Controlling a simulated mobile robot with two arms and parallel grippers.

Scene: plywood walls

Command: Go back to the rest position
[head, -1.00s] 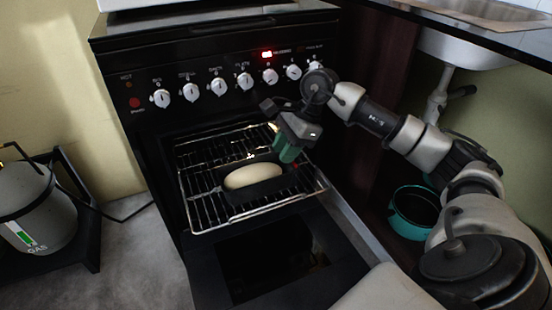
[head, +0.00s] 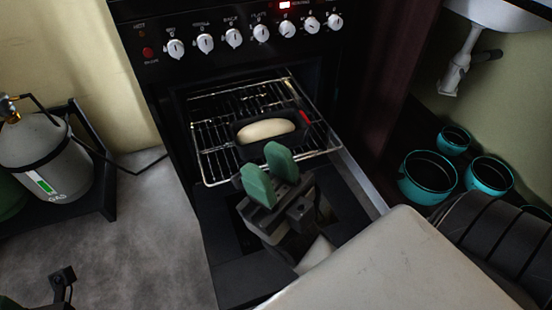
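My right gripper (head: 270,175) is in the middle of the head view, over the lowered oven door. Its two green fingers are apart with nothing between them. Behind it, a pale loaf (head: 266,129) lies in a dark baking pan (head: 248,149). The pan rests on the wire oven rack (head: 214,160), which sticks out of the open oven. The gripper is in front of the pan, apart from it as far as I can tell. At the lower left a small dark part of my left arm shows, but its fingers cannot be made out.
The black stove (head: 180,72) with white knobs stands behind. A gas cylinder (head: 45,155) in a dark frame is at the left. Several teal pots (head: 428,178) stand on the right under the sink (head: 508,12). The grey floor (head: 150,225) at the left is clear.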

